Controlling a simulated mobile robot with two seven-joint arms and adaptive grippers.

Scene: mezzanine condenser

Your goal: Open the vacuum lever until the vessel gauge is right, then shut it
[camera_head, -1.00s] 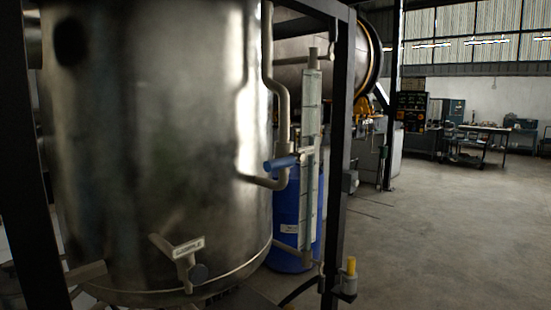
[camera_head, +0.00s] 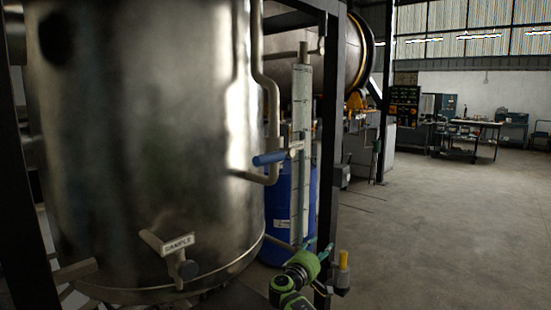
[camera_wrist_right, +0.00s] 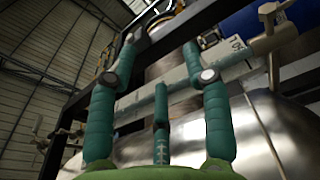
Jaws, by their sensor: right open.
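A lever with a blue handle (camera_head: 270,159) sits on the pipe beside the steel vessel (camera_head: 150,110) in the head view. A small tag at its right end is too small to read. A tall pale gauge strip with marks (camera_head: 301,150) stands upright just right of it; its reading is not legible. It crosses the wrist view as a slanted strip (camera_wrist_right: 140,96). My right gripper (camera_head: 327,250) is low by the strip's foot, below and right of the blue lever. In the wrist view its teal fingers (camera_wrist_right: 200,30) are spread and empty. My left gripper is not visible.
A valve labelled SAMPLE (camera_head: 180,250) juts from the vessel's lower front. A yellow-topped fitting (camera_head: 343,262) is close right of my right gripper. A dark frame post (camera_head: 328,130) stands beside the gauge, with a blue drum (camera_head: 275,215) behind. Open floor (camera_head: 440,230) lies right.

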